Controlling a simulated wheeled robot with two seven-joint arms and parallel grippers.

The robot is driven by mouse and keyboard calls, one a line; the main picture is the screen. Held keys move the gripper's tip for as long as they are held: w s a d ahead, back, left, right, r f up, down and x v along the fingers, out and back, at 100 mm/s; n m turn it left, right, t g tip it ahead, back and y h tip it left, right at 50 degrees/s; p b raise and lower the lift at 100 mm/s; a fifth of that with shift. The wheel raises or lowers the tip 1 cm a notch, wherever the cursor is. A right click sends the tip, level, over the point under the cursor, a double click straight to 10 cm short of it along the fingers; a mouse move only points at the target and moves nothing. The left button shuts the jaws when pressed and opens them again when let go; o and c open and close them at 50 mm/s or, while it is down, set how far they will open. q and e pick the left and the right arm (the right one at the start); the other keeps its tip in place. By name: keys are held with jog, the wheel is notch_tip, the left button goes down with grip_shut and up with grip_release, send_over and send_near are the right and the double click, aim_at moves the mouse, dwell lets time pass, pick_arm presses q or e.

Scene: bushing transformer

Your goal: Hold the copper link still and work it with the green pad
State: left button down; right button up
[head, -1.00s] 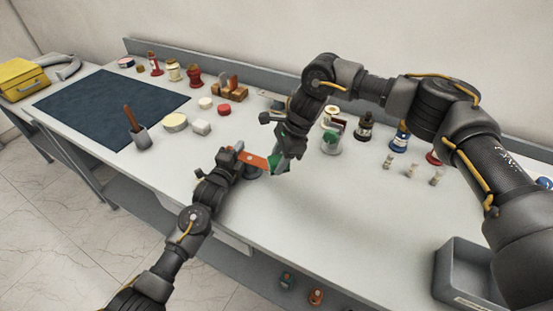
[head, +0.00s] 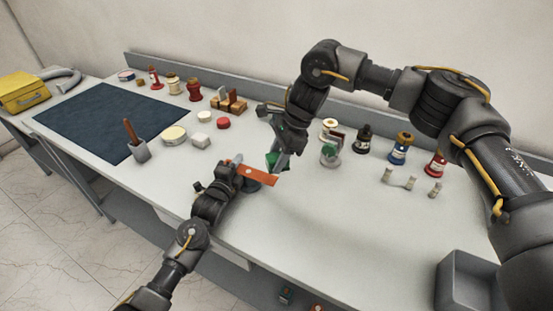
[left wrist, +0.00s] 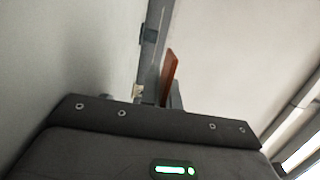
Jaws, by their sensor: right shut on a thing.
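The copper link (head: 261,176) is a flat orange-brown strip above the front part of the table. My left gripper (head: 234,166) is shut on its left end. In the left wrist view the link (left wrist: 169,76) stands up beyond the gripper body as a narrow strip. My right gripper (head: 279,152) is shut on the green pad (head: 272,159). The pad is just above and behind the link's right part and appears apart from it. The right fingertips are partly hidden by the gripper. A dark round thing (head: 268,181) is partly hidden under the link.
Behind my right gripper stand a grey holder with green (head: 329,155), a dark bottle (head: 364,138) and blue (head: 400,148) and red (head: 436,163) jars. Small pale pegs (head: 410,183) stand nearer. A dark mat (head: 105,120) lies left. The front right tabletop is clear, before a grey bin (head: 468,283).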

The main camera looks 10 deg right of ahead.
jog(key=shift+r, duration=1.5)
pick_arm(q)
jog(key=c, duration=1.6)
grip_release()
jog(key=shift+o, duration=0.2)
jog(key=v, duration=1.2)
jog(key=shift+a, duration=0.1)
